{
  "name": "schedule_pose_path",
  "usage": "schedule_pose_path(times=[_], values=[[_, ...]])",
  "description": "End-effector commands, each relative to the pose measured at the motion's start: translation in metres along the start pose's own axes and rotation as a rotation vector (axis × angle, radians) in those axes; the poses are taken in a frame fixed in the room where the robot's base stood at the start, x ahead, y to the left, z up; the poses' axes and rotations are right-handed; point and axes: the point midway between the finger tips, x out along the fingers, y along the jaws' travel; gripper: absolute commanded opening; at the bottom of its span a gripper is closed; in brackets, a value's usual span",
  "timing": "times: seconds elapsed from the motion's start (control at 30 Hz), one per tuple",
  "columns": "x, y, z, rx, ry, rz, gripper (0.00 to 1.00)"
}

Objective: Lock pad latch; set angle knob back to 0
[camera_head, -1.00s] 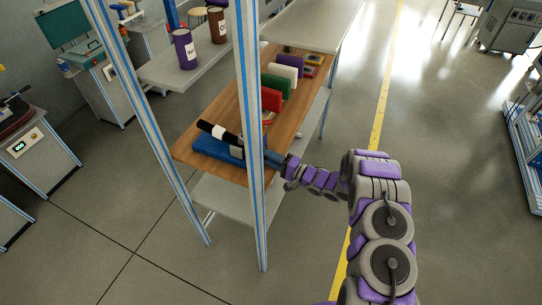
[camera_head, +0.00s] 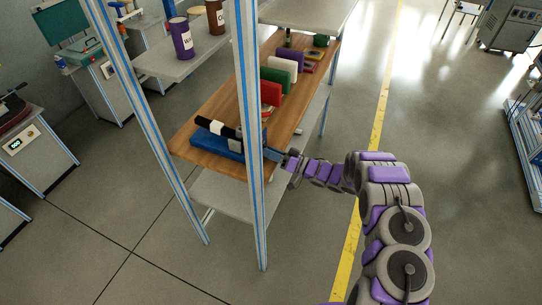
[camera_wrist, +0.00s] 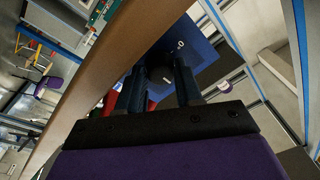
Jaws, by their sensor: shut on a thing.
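A blue device (camera_head: 215,143) lies on the near end of the wooden shelf. A black bar with a white band (camera_head: 216,124) rests across its top. My gripper (camera_head: 268,155) reaches in from the right at the device's right side, partly hidden by the rack's front post. In the wrist view, my gripper (camera_wrist: 157,88) has its two dark fingers on either side of a dark round knob (camera_wrist: 158,69), shut on it. The knob is in front of a blue panel (camera_wrist: 195,48) with small white marks. The knob's exact angle and the pad latch cannot be made out.
The rack's front post (camera_head: 247,150) stands close to my gripper. Purple (camera_head: 183,40) and brown cans stand on the upper shelf.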

Motion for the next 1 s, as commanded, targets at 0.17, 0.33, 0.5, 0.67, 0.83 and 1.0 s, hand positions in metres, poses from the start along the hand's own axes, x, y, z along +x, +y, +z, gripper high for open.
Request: schedule_pose_path(times=[0.17,0.33,0.5,0.67,0.83,1.0], values=[[-0.0018,0.0043,0.0062,-0.162,-0.019,-0.014,0.05],[-0.0017,0.0054,0.0061,-0.321,-0.031,-0.031,0.05],[-0.0019,0.0062,0.0050,-0.481,-0.043,-0.048,0.04],[-0.0019,0.0066,0.0033,-0.633,-0.055,-0.065,0.04],[-0.0016,0.0068,0.0032,-0.793,-0.066,-0.084,0.04],[-0.0021,0.0073,0.0015,-0.954,-0.078,-0.100,0.04]])
